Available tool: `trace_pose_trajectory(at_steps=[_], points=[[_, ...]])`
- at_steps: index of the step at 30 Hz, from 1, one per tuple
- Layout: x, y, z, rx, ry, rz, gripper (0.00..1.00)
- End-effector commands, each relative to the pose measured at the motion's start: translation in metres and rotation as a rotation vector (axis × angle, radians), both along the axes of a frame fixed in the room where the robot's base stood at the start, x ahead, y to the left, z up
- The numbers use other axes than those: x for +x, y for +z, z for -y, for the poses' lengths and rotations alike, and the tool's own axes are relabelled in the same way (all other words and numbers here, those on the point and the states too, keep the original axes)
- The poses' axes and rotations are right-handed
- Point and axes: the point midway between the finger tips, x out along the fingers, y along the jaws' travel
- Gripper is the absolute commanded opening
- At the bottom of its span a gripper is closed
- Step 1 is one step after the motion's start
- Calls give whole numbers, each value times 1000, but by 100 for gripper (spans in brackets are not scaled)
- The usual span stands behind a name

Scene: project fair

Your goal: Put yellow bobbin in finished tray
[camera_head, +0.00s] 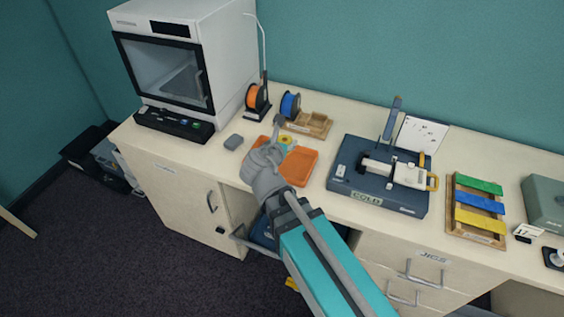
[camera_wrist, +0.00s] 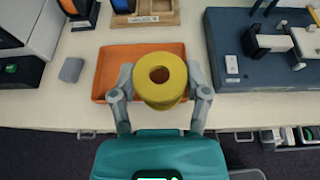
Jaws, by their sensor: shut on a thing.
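The yellow bobbin (camera_wrist: 161,80) is a thick ring with a dark centre hole, held between the fingers of my gripper (camera_wrist: 160,90) in the wrist view. In the head view, my gripper (camera_head: 268,160) covers most of the bobbin, and only a bit of yellow (camera_head: 286,140) shows past it. The shallow orange tray (camera_wrist: 107,72) lies below and behind the bobbin; it also shows in the head view (camera_head: 303,166). The bobbin overlaps the tray's middle and front edge in the wrist view. I cannot tell the exact height between them.
A grey block (camera_head: 233,142) lies left of the tray. Orange (camera_head: 257,97) and blue (camera_head: 290,105) spools and a wooden holder (camera_head: 312,125) stand behind it. A dark blue machine (camera_head: 378,195) stands to the right. The white printer (camera_head: 185,60) is at the left.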

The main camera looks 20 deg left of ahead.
Motion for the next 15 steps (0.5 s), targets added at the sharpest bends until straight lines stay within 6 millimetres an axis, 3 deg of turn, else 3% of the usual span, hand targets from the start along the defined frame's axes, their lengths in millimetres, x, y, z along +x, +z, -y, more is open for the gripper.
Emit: trace_pose_trajectory(at_steps=[8,15], points=[[14,-24,18,-2,-81,-5,24],[34,-56,47,-3,-217,-9,24]])
